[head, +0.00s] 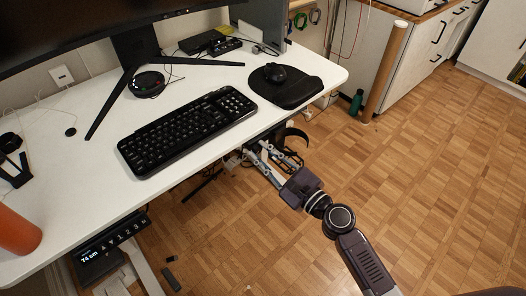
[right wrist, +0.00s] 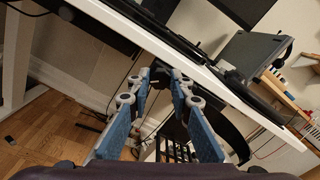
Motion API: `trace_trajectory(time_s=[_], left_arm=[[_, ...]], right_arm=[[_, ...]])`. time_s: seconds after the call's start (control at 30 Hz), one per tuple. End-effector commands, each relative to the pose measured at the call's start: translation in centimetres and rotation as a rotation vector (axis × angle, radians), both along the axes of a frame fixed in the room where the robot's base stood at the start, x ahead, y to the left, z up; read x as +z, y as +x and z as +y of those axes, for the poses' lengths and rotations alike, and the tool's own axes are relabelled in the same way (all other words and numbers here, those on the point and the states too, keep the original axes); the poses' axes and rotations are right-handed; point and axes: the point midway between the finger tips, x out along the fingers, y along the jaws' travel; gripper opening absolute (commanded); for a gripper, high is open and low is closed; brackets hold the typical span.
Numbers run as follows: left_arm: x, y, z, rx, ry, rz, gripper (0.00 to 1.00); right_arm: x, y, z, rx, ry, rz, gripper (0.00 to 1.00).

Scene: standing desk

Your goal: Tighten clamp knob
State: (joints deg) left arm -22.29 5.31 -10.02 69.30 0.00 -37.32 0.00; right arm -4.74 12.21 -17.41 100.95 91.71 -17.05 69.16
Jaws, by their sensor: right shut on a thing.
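My right gripper (head: 262,152) reaches in from the lower right to just below the front right edge of the white desk (head: 200,160). In the right wrist view its two blue-padded fingers (right wrist: 160,82) close around a small dark part, which I take to be the clamp knob (right wrist: 159,69), under the desktop. The fingertips hide much of it, and I cannot tell how far it is turned. In the head view the knob is hidden by the gripper and the desk edge. My left gripper is in neither view.
A black keyboard (head: 185,130) and a mouse (head: 275,72) on a dark pad (head: 290,92) lie on the desk. A curved black band (head: 297,133) is beside the gripper. A height panel (head: 95,258) is at the lower left. The wooden floor (head: 400,180) is open at right.

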Motion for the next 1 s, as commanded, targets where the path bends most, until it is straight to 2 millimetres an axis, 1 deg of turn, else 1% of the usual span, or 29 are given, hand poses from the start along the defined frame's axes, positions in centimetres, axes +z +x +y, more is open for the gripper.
trace_trajectory(time_s=[0.2, 0.73, 0.77, 0.8, 0.83, 1.0], left_arm=[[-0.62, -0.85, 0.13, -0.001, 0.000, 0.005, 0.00], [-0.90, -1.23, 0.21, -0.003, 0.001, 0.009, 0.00], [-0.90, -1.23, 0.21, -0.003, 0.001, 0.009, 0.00], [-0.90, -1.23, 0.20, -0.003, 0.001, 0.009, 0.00], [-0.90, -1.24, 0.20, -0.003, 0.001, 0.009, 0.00], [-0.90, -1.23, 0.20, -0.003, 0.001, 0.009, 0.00]], right_arm=[[-0.05, -0.01, -0.02, -0.001, 0.056, 0.043, 0.00], [-0.16, -0.03, -0.01, 0.000, 0.074, 0.056, 0.00], [-0.16, -0.03, -0.01, 0.000, 0.074, 0.056, 0.20], [-0.16, -0.03, -0.01, 0.000, 0.073, 0.056, 0.25], [-0.15, -0.04, 0.00, 0.000, 0.073, 0.056, 0.27], [-0.09, -0.03, 0.00, 0.000, 0.074, 0.055, 0.27]])
